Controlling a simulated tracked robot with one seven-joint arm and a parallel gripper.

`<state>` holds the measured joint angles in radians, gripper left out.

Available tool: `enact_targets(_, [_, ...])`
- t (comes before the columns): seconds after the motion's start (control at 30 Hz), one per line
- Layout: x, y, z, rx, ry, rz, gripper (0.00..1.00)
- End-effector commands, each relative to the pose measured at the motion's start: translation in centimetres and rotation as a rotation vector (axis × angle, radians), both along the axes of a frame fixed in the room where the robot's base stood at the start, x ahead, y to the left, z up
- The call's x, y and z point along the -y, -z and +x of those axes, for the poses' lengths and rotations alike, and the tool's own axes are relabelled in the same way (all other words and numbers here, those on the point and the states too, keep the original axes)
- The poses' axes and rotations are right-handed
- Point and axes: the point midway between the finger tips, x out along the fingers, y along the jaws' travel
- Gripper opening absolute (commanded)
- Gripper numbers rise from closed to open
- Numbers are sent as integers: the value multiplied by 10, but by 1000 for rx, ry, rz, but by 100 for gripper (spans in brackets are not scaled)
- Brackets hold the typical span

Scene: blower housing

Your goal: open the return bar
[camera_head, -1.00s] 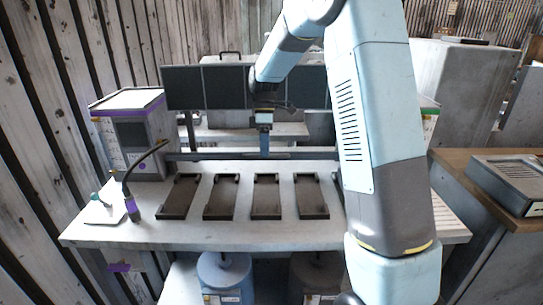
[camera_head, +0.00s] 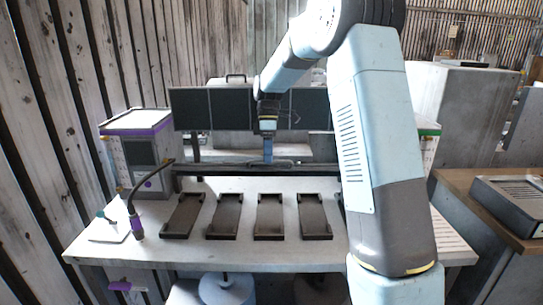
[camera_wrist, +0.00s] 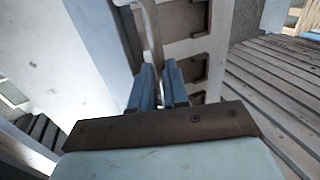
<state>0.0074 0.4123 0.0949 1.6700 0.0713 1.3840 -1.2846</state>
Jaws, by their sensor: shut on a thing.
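The return bar seems to be the dark bar (camera_head: 215,169) that runs across the back of the white table, below the dark panels. My gripper (camera_head: 268,158) reaches down to its middle from above. In the wrist view my gripper's blue fingers (camera_wrist: 160,68) are closed together on a thin pale rounded handle (camera_wrist: 151,28). The fingers hide the part of the handle between them. My arm covers the right end of the bar in the head view.
Dark panels (camera_head: 192,108) stand behind the bar. Several dark trays (camera_head: 226,216) lie on the white table (camera_head: 150,245) in front. A bent-neck device (camera_head: 137,226) and a grey cabinet (camera_head: 146,158) stand at the left. A wooden bench (camera_head: 455,190) stands at the right.

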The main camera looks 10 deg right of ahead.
Motion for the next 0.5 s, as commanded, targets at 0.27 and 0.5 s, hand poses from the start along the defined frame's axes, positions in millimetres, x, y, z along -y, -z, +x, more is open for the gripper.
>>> enact_targets(0.27, [4,6,4,7,5,-5,23])
enact_targets(0.5, [4,4,3,7,4,-4,40])
